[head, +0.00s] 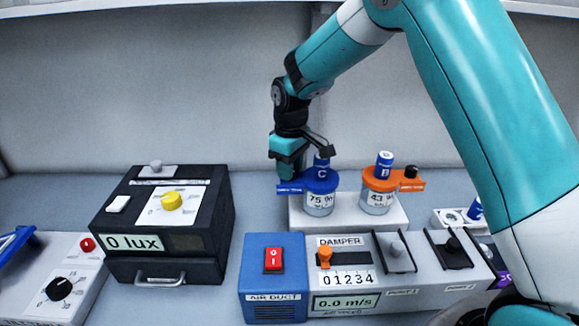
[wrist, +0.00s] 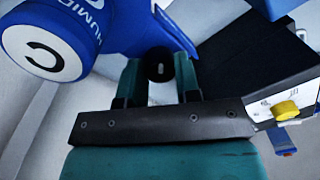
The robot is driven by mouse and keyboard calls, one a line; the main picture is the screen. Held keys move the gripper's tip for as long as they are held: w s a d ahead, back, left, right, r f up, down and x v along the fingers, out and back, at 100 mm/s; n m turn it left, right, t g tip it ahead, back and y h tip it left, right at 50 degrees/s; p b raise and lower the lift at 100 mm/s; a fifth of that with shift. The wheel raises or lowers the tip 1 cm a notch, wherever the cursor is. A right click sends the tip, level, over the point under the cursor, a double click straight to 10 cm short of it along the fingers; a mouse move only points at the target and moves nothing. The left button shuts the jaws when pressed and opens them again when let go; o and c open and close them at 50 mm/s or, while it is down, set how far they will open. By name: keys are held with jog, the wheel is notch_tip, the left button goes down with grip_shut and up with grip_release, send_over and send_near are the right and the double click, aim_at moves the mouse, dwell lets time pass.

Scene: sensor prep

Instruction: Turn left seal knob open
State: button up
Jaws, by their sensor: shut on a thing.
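The left jar (head: 319,204) has a blue lid (head: 322,181) with a blue cap marked C (head: 321,164) and a tab (head: 290,189) sticking out to the left. In the wrist view the blue lid (wrist: 140,28) and its C cap (wrist: 45,50) fill the upper left. My gripper (head: 287,176) points down at the tab. In the wrist view the black seal knob (wrist: 159,66) with a pale mark sits between my two teal fingers, which are shut on it. In the head view my fingers hide this knob.
The right jar (head: 376,202) has an orange lid with a black knob (head: 411,172) on its tab. Both jars stand on a white block (head: 400,222). A black lux box (head: 215,205) with a yellow knob stands left. The air duct unit (head: 274,283) is in front.

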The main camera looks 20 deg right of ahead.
jog(key=shift+m, duration=0.3)
jog(key=m, duration=0.8)
jog(key=shift+m, duration=0.4)
jog(key=m, duration=0.4)
jog(key=shift+m, duration=0.3)
jog(key=shift+r+m+t, duration=0.1)
jog(key=shift+m+t, duration=0.2)
jog(key=shift+m, duration=1.6)
jog(key=o, duration=0.9)
